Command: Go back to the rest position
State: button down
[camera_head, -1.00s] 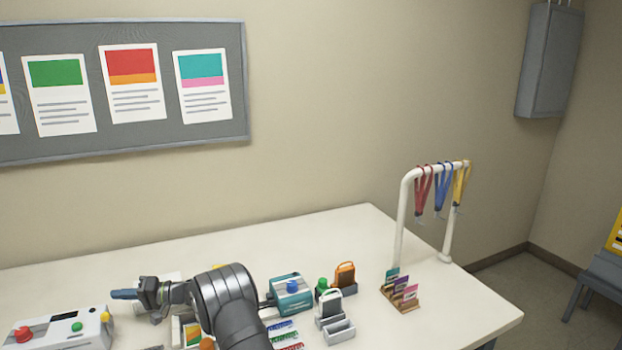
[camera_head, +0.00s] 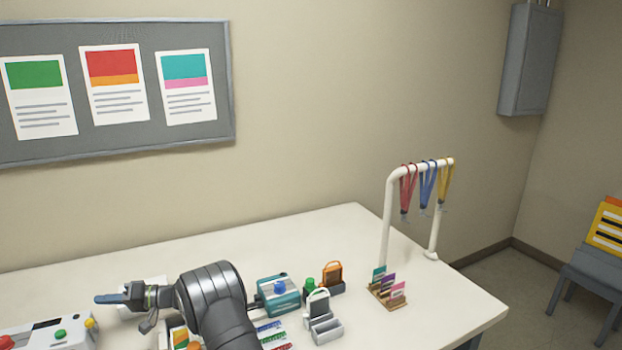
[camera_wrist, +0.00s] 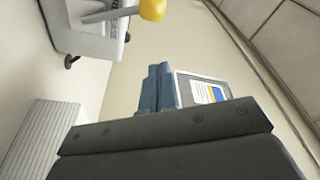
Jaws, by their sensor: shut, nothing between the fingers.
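My gripper (camera_head: 108,298) is at the lower left of the head view, above the white table (camera_head: 255,244). Its blue fingertips point left and lie together, with nothing between them. In the wrist view the blue fingers (camera_wrist: 158,88) stand side by side past the dark gripper body. My dark arm covers part of the table's front.
The back of the table is clear.

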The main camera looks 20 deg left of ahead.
jog(key=w+d+n+g, duration=0.1)
jog(key=w+d+n, duration=0.45)
jog(key=d, duration=0.55)
jog(key=x, duration=1.1)
jog(key=w+a+f+m, duration=0.1)
jog(key=w+m, duration=0.1)
jog(key=m, duration=0.1)
jog(key=w+a+m+t, duration=0.1)
jog(key=w+a+m, duration=0.1)
jog(key=m, duration=0.1)
jog(key=w+a+f+m, duration=0.1)
jog(key=w+m, duration=0.1)
jog(key=m, duration=0.1)
jog(key=shift+w+a+f+t, duration=0.3)
jog(key=shift+w+a+t, duration=0.1)
jog(key=v, duration=0.8)
jog(key=shift+d, duration=0.3)
jog(key=c, duration=2.2)
grip_release()
jog(key=shift+r, duration=0.1)
